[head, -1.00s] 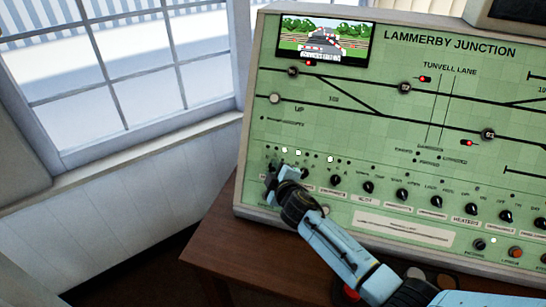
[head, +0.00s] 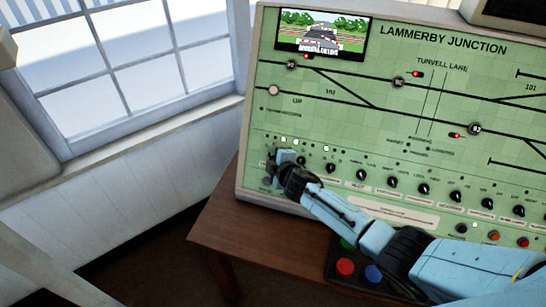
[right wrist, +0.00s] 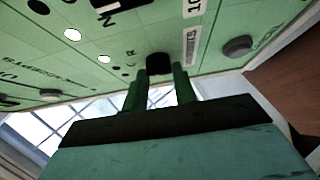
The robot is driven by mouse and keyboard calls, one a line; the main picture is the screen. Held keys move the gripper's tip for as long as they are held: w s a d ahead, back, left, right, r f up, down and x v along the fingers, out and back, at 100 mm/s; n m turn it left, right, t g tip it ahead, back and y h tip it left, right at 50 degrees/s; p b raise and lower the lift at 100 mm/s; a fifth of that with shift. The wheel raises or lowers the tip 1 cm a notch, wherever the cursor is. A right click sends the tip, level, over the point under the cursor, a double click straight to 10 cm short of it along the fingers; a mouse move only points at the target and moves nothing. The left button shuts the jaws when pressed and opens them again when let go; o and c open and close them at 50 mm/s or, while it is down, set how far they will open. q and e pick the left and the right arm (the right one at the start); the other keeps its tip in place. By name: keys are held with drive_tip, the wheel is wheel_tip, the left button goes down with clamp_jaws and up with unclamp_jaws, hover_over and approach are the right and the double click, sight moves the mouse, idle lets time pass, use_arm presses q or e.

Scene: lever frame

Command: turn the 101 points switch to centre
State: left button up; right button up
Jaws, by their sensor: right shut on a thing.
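The 101 points switch is a black knob (right wrist: 160,65) low on the green panel, between my right gripper's fingers in the right wrist view. A label beginning "10" and one that seems to read "POINTS" are printed beside it, with small letters including C and R. My right gripper (head: 272,167) is shut on this knob at the left end of the knob row. The gripper hides the knob in the head view. My left gripper is not in view.
The green control panel (head: 330,115) stands on a brown wooden table (head: 235,235). Several black knobs run right of my gripper, the nearest one (head: 330,169) close by. A black box with coloured buttons (head: 345,267) lies under my right arm. A window (head: 140,70) is at left.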

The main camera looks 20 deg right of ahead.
drive_tip(key=o, duration=1)
drive_tip(key=shift+s, duration=0.1)
drive_tip(key=shift+s+r, duration=0.15)
drive_tip(key=shift+s, duration=0.1)
drive_tip(key=p+v, duration=0.2)
drive_tip(key=v, duration=1)
drive_tip(key=shift+s+r+p, duration=0.2)
drive_tip(key=shift+s+p, duration=0.1)
drive_tip(key=shift+p, duration=0.05)
